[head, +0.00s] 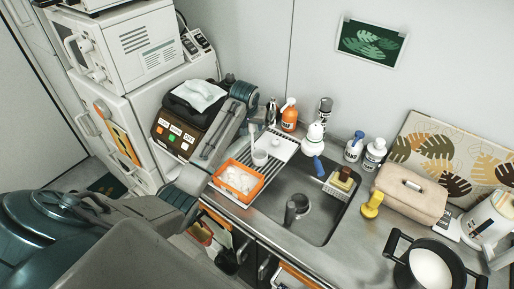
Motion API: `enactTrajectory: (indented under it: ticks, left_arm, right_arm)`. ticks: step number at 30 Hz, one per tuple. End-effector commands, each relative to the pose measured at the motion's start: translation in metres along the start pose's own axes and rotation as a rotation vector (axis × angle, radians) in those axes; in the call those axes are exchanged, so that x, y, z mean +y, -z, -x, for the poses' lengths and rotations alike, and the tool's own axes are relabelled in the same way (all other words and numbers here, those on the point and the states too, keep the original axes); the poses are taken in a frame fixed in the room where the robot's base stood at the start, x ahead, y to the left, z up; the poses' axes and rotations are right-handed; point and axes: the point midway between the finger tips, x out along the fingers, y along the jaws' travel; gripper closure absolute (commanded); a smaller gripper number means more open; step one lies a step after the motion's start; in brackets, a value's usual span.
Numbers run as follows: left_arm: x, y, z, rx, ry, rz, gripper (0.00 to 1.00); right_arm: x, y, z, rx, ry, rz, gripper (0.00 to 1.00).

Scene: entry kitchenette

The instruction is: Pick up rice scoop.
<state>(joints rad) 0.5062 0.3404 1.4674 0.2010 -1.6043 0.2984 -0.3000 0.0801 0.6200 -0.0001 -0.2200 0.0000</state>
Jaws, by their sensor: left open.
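I cannot pick out the rice scoop for certain. My left arm reaches over the counter's left end. My left gripper (262,119) is open above and behind the white holder, with nothing visible between its fingers. It is small in the picture and partly merged with things behind it. My right gripper is not in view.
An orange tray (216,179) with white contents sits left of the sink (315,222). An orange bottle (289,116) and white bottles (374,155) stand behind. A yellow item (372,204), a beige case (410,192) and a black pot (397,251) are at the right.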

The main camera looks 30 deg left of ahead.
Motion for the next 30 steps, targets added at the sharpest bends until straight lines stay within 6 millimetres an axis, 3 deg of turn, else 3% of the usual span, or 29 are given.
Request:
enactTrajectory:
  ticks: [3,9,16,17,24,30]
  left_arm:
    - [0.0,0.003,-0.011,-0.006,0.001,0.001,0.51]
    - [0.0,0.002,-0.033,-0.002,0.0,0.0,0.51]
    - [0.0,0.002,-0.036,0.0,0.0,-0.001,0.51]
    - [0.0,0.002,-0.036,0.0,0.0,-0.001,0.53]
    - [0.0,0.002,-0.036,0.0,0.0,-0.001,0.99]
    - [0.0,0.002,-0.035,0.0,0.0,0.0,0.99]
  right_arm:
    - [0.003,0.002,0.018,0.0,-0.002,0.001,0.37]
    - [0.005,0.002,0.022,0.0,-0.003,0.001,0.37]
    - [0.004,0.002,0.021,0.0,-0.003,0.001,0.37]
    - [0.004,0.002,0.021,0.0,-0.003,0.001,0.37]
    - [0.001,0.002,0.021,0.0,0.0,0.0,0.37]
    - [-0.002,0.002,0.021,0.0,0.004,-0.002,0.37]
